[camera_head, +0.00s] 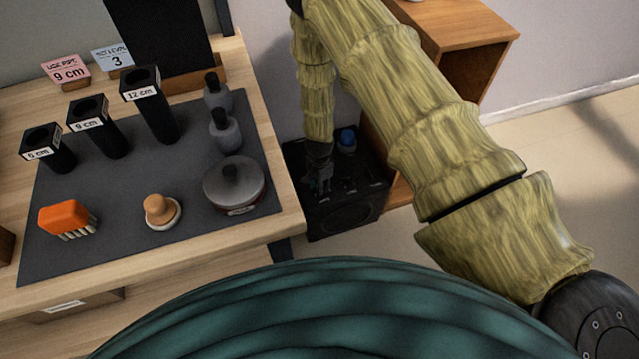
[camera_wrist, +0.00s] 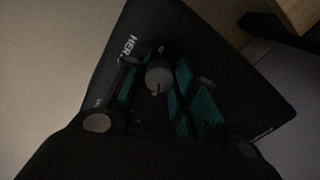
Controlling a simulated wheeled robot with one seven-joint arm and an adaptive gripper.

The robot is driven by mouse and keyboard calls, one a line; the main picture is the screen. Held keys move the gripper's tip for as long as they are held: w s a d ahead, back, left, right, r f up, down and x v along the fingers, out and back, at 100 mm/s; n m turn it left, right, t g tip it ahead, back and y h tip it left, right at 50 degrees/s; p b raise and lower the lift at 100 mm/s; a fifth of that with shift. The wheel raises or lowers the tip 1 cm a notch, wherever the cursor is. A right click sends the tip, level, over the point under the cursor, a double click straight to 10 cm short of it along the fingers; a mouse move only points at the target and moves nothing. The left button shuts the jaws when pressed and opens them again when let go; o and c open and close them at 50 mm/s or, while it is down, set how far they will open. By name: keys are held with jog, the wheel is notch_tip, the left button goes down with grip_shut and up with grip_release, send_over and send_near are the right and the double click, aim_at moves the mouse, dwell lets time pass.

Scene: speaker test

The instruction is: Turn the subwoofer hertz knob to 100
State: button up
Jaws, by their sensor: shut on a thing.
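The black subwoofer (camera_head: 345,215) stands low on the floor between the table and a wooden cabinet, its round speaker facing front. My gripper (camera_head: 318,178) reaches down onto its top panel. In the wrist view the dark panel (camera_wrist: 245,95) carries white lettering, of which "HER" shows. A round grey knob (camera_wrist: 158,75), the hertz knob by that lettering, sits between the teal-padded fingers of my gripper (camera_wrist: 154,84), which is shut on it. A small dark mark shows near the knob's lower edge. The scale numbers are too dark to read.
The wooden cabinet (camera_head: 470,35) stands close on the right.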

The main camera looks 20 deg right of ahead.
jog(key=shift+w+d+r+m, duration=0.1)
jog(key=shift+w+d+m, duration=0.1)
jog(key=shift+m, duration=0.1)
jog(key=o, duration=1)
jog(key=shift+s, duration=0.1)
jog(key=shift+a, duration=0.1)
notch_tip(320, 180, up, 12)
jog(key=shift+f, duration=0.1)
jog(key=shift+s, duration=0.15)
dwell(0.5)
